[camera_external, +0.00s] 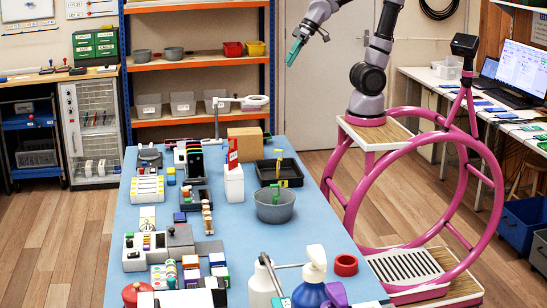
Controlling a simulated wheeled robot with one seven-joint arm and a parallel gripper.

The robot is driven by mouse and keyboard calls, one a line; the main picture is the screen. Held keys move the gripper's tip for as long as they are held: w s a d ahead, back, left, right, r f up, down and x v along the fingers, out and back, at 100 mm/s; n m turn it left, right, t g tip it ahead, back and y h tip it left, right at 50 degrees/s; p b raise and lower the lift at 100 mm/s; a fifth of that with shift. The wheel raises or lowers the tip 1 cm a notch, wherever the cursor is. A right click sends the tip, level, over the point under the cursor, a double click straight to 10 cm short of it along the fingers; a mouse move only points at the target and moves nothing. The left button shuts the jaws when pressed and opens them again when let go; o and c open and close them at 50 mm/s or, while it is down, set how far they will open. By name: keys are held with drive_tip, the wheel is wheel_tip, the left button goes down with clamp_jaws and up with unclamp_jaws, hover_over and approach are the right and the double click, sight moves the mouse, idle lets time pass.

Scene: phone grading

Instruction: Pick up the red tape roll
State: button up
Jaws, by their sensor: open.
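The red tape roll (345,265) lies flat on the blue table (318,243) near its right edge, toward the front, just right of the white-capped blue bottle. Its top and the hole in its middle show, and nothing touches it that I can see. My gripper (295,50) is high up at the top of the view, beyond the table's far end and well away from the roll. Its teal fingers are open and point down to the left. I see nothing between them.
A blue pump bottle (312,280), a white bottle (261,285) and a purple object (336,294) crowd the roll's left and front. A grey bowl (275,208) and a black tray (283,171) stand farther back.

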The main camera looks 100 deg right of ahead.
drive_tip(key=w+a+f+y, duration=0.1)
drive_tip(key=w+a+f, duration=0.35)
drive_tip(key=a, duration=0.35)
drive_tip(key=w+a+f+y, duration=0.1)
drive_tip(key=w+a+f, duration=0.35)
drive_tip(key=a, duration=0.25)
drive_tip(key=m+g+y, duration=0.3)
drive_tip(key=m+y, duration=0.6)
drive_tip(key=m, duration=0.7)
approach(347, 268)
drive_tip(key=shift+m, duration=0.3)
drive_tip(key=x, duration=0.4)
drive_tip(key=shift+w+a+f, duration=0.15)
drive_tip(key=shift+w+f, duration=0.05)
drive_tip(key=shift+f, duration=0.05)
drive_tip(key=shift+f+x, duration=0.25)
drive_tip(key=shift+x, duration=2.55)
drive_tip(key=shift+s, duration=0.15)
drive_tip(key=c, duration=1.1)
